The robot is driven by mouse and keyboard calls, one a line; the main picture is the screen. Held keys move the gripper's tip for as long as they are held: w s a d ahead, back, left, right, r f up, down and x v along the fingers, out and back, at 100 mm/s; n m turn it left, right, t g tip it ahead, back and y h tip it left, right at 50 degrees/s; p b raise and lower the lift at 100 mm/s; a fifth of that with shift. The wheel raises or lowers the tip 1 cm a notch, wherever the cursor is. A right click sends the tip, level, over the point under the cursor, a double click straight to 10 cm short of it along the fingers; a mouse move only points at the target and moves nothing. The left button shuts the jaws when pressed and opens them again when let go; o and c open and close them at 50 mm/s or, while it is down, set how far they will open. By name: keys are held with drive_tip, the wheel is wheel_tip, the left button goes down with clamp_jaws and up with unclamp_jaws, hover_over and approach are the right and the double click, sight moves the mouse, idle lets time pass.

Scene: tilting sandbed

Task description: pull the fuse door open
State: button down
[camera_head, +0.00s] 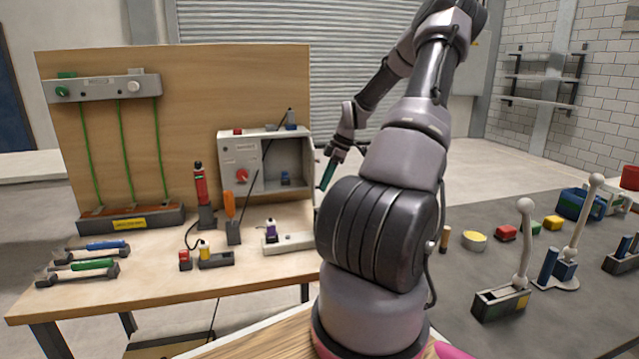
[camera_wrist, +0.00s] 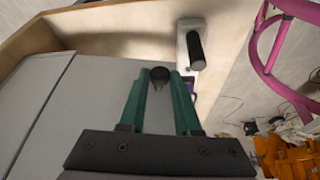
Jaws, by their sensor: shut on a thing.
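A grey box (camera_head: 240,150) stands at the back right of the wooden bench, with a red knob on its front. Its right part shows an open recess with a small blue part (camera_head: 285,178) inside. I cannot make out the fuse door clearly in the head view. My gripper (camera_head: 327,176) is just right of the box, its teal fingers pointing down. In the wrist view my gripper (camera_wrist: 160,78) is shut on a small dark round knob (camera_wrist: 159,73), mostly hidden between the fingertips. A grey panel (camera_wrist: 95,90) lies left of the fingers; I cannot tell whether it is the door.
A black-handled pale block (camera_wrist: 190,65) is close beyond the fingers in the wrist view. On the bench stand a red tool (camera_head: 200,186), an orange-handled tool (camera_head: 230,206) and a pale strip (camera_head: 290,243). A grey table (camera_head: 420,290) with several objects is at right.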

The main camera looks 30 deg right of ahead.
drive_tip(key=shift+d, duration=0.2)
idle(0.3)
drive_tip(key=c, duration=0.6)
unclamp_jaws()
drive_tip(key=v, duration=1)
drive_tip(key=shift+d+r, duration=0.2)
drive_tip(key=shift+r, duration=0.15)
drive_tip(key=shift+s, duration=0.1)
